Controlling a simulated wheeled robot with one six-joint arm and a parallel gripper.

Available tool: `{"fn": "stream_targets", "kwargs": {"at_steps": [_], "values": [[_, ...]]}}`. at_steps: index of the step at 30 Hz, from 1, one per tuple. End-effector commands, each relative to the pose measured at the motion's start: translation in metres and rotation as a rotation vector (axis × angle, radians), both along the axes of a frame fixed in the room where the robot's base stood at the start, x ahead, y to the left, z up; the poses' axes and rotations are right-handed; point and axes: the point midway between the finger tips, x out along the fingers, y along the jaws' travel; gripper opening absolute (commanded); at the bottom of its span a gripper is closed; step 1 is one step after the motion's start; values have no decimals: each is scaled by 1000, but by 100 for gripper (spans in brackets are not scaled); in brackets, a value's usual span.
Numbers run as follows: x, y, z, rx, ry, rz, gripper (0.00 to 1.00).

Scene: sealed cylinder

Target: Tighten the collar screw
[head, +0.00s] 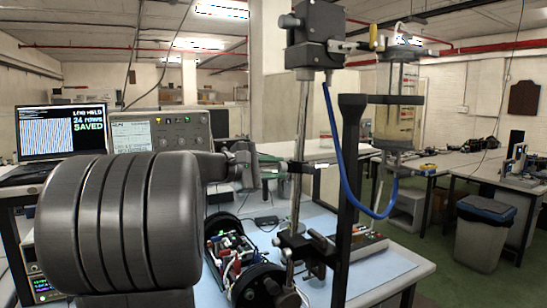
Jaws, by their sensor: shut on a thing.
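My gripper (252,168) is left of the centre, at the height of a dark collar (299,167) on an upright metal rod (302,120). The fingertips are small and partly hidden, so the exact grip is unclear. An opened dark cylinder (279,278) with circuit boards and wires (232,250) inside lies below on the bench.
A black post (348,190), a blue hose (343,165) and a clear vessel (396,105) stand right of the rod. A dark clamp (305,245) grips the rod low down. A laptop (62,135) and an instrument (155,132) stand left. The blue mat (385,262) has free room at right.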

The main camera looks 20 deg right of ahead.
Motion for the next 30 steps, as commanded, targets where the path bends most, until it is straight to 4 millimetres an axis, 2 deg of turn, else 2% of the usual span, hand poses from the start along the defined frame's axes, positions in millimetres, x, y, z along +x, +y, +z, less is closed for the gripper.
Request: {"fn": "stream_targets", "kwargs": {"at_steps": [1,14,30], "values": [[0,-1,5,-3,47,2,2],[0,-1,5,-35,454,38,2],[0,-1,0,-70,945,81,2]]}}
